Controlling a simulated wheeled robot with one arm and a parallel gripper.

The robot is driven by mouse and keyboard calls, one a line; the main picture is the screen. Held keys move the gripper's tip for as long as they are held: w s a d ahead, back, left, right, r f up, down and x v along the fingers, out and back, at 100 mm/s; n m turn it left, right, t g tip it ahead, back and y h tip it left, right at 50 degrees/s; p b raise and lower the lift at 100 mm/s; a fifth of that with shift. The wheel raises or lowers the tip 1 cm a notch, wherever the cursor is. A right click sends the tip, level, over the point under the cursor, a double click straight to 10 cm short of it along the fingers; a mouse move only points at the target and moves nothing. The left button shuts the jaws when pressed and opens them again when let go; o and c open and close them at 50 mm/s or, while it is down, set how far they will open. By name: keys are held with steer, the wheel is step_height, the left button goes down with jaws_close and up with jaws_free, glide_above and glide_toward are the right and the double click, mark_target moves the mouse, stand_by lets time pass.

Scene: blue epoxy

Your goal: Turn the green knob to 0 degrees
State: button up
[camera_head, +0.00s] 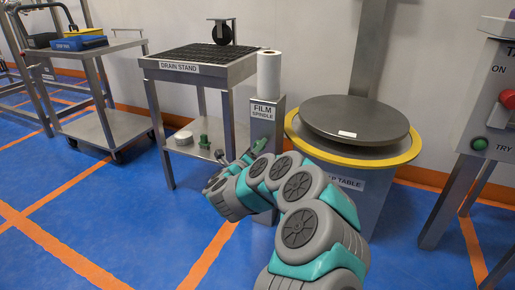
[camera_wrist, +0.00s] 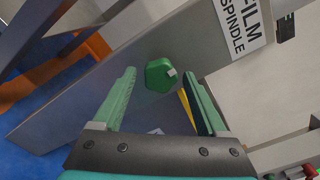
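A green faceted knob (camera_wrist: 160,75) with a pale grey mark on one edge sits on the side of the grey film spindle post (camera_wrist: 200,55). My gripper (camera_wrist: 158,82) is open, with one green finger on each side of the knob. I see no clear contact; the knob appears just beyond the fingertips. In the head view, the post (camera_head: 266,115) stands in the middle, and my arm reaches its lower part. A small green shape (camera_head: 258,146) shows against the post there. My arm partly hides this area.
The drain stand (camera_head: 200,67) is left of the post, with small items on its lower shelf. A round table with a yellow rim (camera_head: 405,152) stands close on the right. A panel with a red knob and green button (camera_head: 479,143) is at far right.

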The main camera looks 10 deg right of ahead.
steer(key=v, duration=0.6)
stand_by(0.4)
steer(key=shift+a, duration=0.1)
steer(key=v, duration=0.7)
steer(key=shift+s, duration=0.35)
